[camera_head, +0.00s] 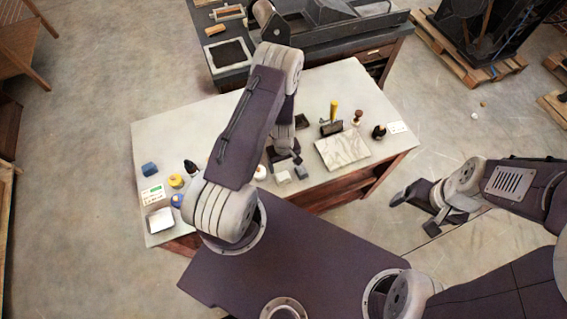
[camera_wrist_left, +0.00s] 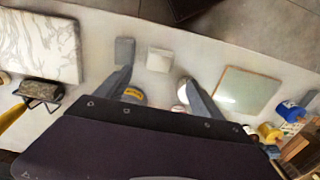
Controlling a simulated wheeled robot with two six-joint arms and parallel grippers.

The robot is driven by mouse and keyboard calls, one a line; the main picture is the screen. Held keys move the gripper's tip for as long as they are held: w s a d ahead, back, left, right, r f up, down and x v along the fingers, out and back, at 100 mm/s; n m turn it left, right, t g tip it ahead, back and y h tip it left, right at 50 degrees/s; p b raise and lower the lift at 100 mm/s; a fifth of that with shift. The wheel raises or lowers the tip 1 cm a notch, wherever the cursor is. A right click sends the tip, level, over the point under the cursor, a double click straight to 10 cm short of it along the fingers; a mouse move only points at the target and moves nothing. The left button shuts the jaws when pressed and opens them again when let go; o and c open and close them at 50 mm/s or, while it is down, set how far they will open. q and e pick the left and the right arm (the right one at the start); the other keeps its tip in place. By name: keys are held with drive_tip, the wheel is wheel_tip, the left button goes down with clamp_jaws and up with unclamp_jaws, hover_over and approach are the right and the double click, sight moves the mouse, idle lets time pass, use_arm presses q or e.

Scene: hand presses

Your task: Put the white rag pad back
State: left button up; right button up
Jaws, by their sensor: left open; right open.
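The white rag pad appears to be the small white block (camera_head: 283,177) lying on the table near its front edge. It also shows in the left wrist view (camera_wrist_left: 159,60), beside a grey block (camera_wrist_left: 124,50). My left gripper (camera_head: 285,158) is open and empty above the table, close behind the pad in the head view. In the left wrist view its fingers (camera_wrist_left: 156,78) are spread, with the pad just beyond the gap between their tips. My right gripper (camera_head: 416,212) is open and empty, off the table's right side above the floor.
A marbled slab (camera_head: 342,150) and a yellow-handled tool (camera_head: 333,112) are on the right of the table (camera_head: 225,112). The table's back left is clear.

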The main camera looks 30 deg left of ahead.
use_arm(q)
wheel_tip(320, 180, up, 10)
drive_tip(key=w+d+m, duration=0.2)
drive_tip(key=m, duration=0.1)
drive_tip(key=s+d+r+m+t, duration=0.1)
drive_tip(key=s+d+r+m, duration=0.15)
drive_tip(key=s+r, duration=0.45)
drive_tip(key=s+d+r+m, duration=0.1)
drive_tip(key=s+r+m, duration=0.3)
drive_tip(key=r, duration=0.7)
wheel_tip(320, 180, down, 18)
drive_tip(key=b, duration=1.8)
drive_tip(key=shift+w+a+f, duration=0.25)
drive_tip(key=shift+a, duration=0.05)
drive_tip(key=shift+w, duration=0.1)
